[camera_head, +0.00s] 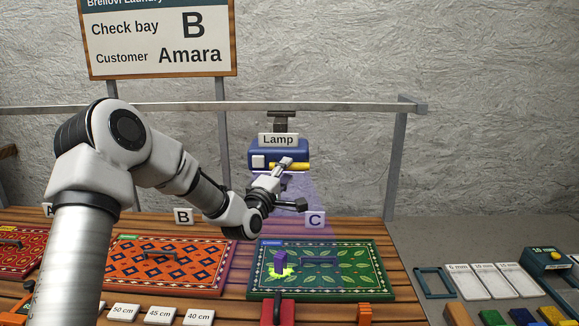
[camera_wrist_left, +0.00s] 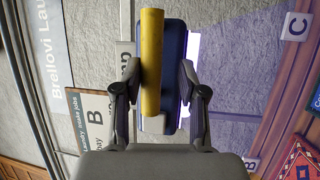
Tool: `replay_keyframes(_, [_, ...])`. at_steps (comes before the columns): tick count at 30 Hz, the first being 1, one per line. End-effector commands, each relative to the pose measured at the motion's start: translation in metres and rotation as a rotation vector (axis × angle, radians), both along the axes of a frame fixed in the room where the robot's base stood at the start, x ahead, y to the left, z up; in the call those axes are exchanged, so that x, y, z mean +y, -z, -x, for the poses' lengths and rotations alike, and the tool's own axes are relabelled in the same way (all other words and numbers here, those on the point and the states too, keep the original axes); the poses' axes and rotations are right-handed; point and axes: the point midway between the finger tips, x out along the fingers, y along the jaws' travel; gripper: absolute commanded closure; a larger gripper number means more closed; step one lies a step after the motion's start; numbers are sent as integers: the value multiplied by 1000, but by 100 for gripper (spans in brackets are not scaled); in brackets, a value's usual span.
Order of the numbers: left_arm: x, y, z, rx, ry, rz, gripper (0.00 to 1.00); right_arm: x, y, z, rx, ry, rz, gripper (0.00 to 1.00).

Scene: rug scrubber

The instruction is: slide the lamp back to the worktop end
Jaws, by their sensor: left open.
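The lamp (camera_head: 290,147) is a blue box with a yellow bar handle (camera_head: 297,166) on its front. It hangs from the metal rail (camera_head: 340,106) above bay C and throws purple light downward. My left gripper (camera_head: 293,183) is in front of the lamp, close to the handle. In the left wrist view the open fingers stand on either side of the yellow handle (camera_wrist_left: 152,60), with the lamp's blue body (camera_wrist_left: 174,38) behind it. Whether a finger touches the handle I cannot tell. My right gripper is not in view.
The grey worktop (camera_head: 415,240) is at the right. A rail post (camera_head: 397,160) stands beside it.

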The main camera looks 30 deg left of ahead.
Motion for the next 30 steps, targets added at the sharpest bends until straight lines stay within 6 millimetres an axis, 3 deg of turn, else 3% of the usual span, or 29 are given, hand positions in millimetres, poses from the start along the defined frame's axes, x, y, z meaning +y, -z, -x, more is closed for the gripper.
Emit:
replay_keyframes(4, [3,-6,-21,1,0,-4,59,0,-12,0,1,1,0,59])
replay_keyframes(12, [4,-4,-26,0,0,-1,59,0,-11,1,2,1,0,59])
replay_keyframes(13, [4,-4,-26,0,0,-1,62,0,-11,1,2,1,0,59])
replay_keyframes(16, [4,-4,-26,0,0,-1,98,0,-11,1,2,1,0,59])
replay_keyframes(17, [4,-4,-26,0,0,-1,100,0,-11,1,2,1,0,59])
replay_keyframes(30, [-8,1,-32,5,4,-4,100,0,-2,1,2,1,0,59])
